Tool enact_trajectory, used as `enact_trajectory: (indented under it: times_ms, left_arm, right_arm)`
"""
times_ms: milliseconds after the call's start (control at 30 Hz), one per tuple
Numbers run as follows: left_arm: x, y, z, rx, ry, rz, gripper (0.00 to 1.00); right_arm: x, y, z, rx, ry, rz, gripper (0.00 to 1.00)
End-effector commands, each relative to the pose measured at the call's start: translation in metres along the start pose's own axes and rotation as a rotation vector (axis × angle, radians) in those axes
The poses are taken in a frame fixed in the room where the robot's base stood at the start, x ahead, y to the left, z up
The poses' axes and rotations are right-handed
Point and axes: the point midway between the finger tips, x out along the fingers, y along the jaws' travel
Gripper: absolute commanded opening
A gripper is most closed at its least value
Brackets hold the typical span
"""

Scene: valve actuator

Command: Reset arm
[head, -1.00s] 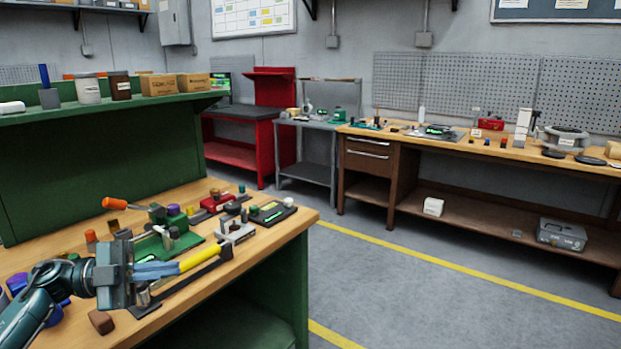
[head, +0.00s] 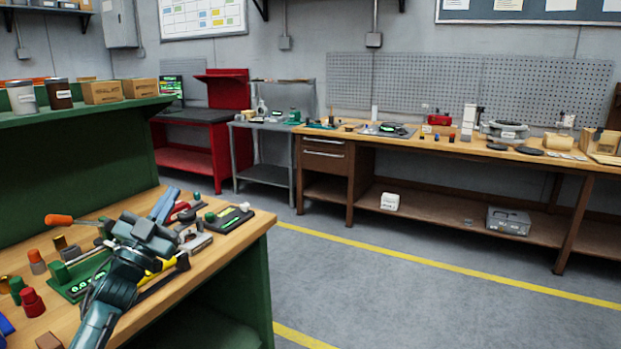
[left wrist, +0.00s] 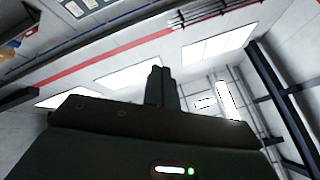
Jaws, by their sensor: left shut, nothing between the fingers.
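My left gripper (head: 165,205) is raised above the green workbench (head: 240,232), with its blue-grey fingers together and empty, pointing up and away. In the left wrist view the shut fingers (left wrist: 160,88) stand against the ceiling and its lights, so the camera faces upward. A yellow handle (head: 158,268) shows partly behind my left arm. A green fixture (head: 82,280) lies left of the arm, partly covered by it. My right gripper does not show.
An orange-handled screwdriver (head: 60,220), a red knob (head: 31,302) and several small parts crowd the bench. A long wooden workbench (head: 400,142) stands along the back wall. The grey floor (head: 400,275) between the benches is clear.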

Motion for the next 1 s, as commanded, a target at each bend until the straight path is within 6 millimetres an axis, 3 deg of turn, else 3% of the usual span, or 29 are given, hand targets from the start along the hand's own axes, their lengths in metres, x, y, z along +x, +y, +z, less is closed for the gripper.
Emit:
enact_trajectory:
  times_ms: [100, 200, 467, 767, 867, 1000]
  left_arm:
    - [-0.007, -0.022, 0.045, 0.009, -0.238, -0.118, 0.00]
    - [-0.019, -0.031, 0.076, 0.007, -0.415, -0.165, 0.00]
    - [-0.060, -0.026, 0.136, -0.016, -0.801, -0.162, 0.00]
    - [-0.163, 0.081, 0.156, -0.086, -0.904, -0.023, 0.00]
    - [-0.210, 0.124, 0.153, -0.128, -0.947, 0.031, 0.00]
    - [-0.289, 0.189, 0.132, -0.213, -1.020, 0.109, 0.00]
  right_arm:
    - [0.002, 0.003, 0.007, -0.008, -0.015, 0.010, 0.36]
    - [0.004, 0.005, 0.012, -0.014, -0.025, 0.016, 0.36]
    - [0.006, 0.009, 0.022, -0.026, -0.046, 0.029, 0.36]
    - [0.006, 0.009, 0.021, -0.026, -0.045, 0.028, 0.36]
    - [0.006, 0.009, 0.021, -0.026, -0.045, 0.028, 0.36]
    - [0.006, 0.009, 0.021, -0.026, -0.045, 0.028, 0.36]
